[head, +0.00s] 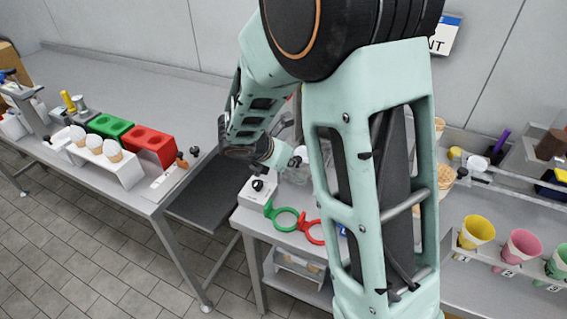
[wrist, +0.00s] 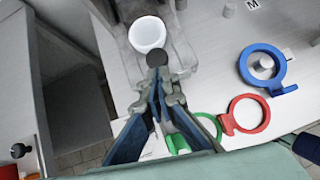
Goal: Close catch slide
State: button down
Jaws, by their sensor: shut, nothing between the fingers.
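My gripper (wrist: 158,84) is shut and empty in the wrist view, its fingertips just short of a black round knob (wrist: 157,58). I cannot tell whether they touch it. The knob is in front of a white round cup (wrist: 147,34) in a clear, see-through fixture (wrist: 182,52), which seems to be the catch slide's place. In the head view my gripper (head: 282,156) points at the same spot, with the knob (head: 297,162) at its tip. My arm hides part of this area, and the slide's exact position is unclear.
Green (head: 284,218), red (head: 311,231) and blue (wrist: 262,65) rings lie near the counter's front. A white box with a black knob (head: 258,185) stands at the counter's left corner. Colored cups (head: 477,231) stand in a rack at right.

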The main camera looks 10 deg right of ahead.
jog(key=shift+w+d, duration=0.1)
jog(key=w+d+p, duration=0.3)
jog(key=w+d, duration=0.5)
jog(key=w, duration=0.3)
jog(key=shift+w+d+p, duration=0.3)
jog(key=shift+w, duration=0.1)
